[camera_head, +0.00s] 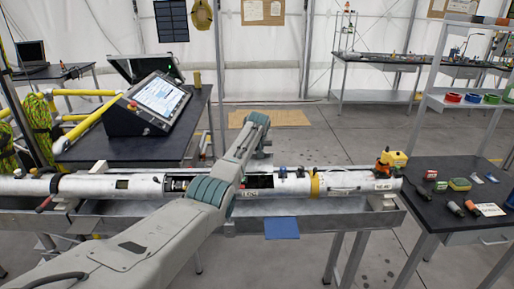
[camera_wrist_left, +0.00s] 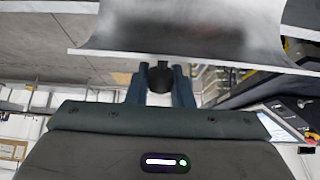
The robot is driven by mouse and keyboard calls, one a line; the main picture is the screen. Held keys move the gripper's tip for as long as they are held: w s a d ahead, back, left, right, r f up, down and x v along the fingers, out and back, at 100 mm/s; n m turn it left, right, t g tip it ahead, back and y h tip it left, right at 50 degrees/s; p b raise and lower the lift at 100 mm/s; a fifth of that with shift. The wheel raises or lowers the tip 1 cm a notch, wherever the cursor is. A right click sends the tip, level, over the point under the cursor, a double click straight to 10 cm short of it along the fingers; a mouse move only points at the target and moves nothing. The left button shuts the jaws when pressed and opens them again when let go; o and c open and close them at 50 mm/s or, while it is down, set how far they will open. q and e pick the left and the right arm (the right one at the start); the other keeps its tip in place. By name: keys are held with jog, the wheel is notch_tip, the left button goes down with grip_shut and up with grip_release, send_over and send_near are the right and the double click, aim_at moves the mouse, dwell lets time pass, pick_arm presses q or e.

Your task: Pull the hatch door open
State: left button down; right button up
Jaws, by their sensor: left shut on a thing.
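A long white tube (camera_head: 110,186) lies across the metal bench, with dark openings showing inner parts on both sides of my left arm. In the left wrist view, a curved pale metal panel (camera_wrist_left: 185,28) fills the top; it looks like the hatch door, but I cannot tell how far it stands open. My left gripper (camera_wrist_left: 160,80) is shut on a small dark round knob (camera_wrist_left: 160,73) at the panel's edge. In the head view my left arm crosses in front of the tube and hides the fingertips and the knob. My right gripper is not in view.
A control console (camera_head: 158,103) stands on a black table behind the tube. A dark side table (camera_head: 445,175) at right holds small tools.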

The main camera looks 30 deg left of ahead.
pick_arm(q)
jog(key=shift+s+f, duration=0.15)
jog(key=shift+f, duration=0.35)
jog(key=c, duration=1.3)
grip_release()
jog(key=shift+w+a, duration=0.1)
jog(key=shift+w, duration=0.2)
jog(key=shift+s+d+r, duration=0.2)
jog(key=shift+s+r, duration=0.1)
jog(key=shift+r, duration=0.3)
jog(key=b+v, duration=0.2)
jog(key=v, duration=0.7)
jog(key=shift+s+b, duration=0.1)
jog(key=shift+b, duration=0.3)
